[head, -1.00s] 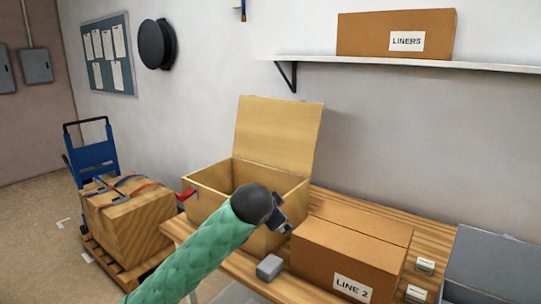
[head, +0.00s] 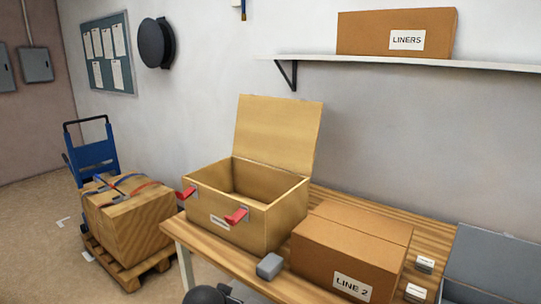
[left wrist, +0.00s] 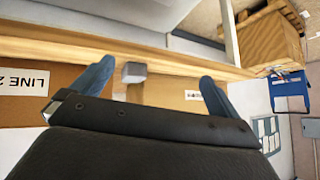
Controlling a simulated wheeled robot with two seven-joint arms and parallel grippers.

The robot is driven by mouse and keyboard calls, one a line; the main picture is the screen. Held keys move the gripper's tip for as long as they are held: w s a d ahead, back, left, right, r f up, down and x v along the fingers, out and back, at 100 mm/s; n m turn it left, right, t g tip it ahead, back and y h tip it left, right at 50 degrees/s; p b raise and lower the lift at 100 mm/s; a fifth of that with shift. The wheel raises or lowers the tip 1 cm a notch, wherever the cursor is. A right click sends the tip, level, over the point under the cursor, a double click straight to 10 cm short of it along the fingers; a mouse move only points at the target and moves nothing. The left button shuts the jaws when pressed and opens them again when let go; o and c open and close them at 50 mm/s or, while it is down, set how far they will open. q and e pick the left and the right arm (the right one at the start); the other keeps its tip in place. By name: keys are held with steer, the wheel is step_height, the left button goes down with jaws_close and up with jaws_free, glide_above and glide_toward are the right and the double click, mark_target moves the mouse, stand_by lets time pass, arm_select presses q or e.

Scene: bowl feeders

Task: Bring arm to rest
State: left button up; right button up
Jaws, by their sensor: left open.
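My left gripper shows in the left wrist view (left wrist: 155,82) with its two blue-grey fingers spread wide and nothing between them. In the head view only its dark wrist part (head: 208,294) shows at the bottom edge, below the table's front; its fingertips are not clear there. It is apart from the things on the table. My right gripper is in neither current view.
An open wooden chest (head: 250,219) with raised lid and red latches stands on the wooden table (head: 196,237). Beside it are a small grey block (head: 269,266), a LINE 2 carton (head: 345,246) and a grey bin (head: 490,265). A strapped crate (head: 130,225) stands left.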

arm_select(q)
steer(key=s+a+f+n+g, duration=0.1)
steer(key=s+a+f+g, duration=0.1)
steer(key=s+f, duration=1.1)
steer(key=s+a+f+n+g, duration=0.1)
steer(key=s+f+g, duration=0.4)
steer(key=s+f, duration=0.9)
steer(key=s+a, duration=0.1)
steer(key=s, duration=0.5)
steer(key=shift+s+n, duration=0.25)
steer(key=shift+n, duration=0.05)
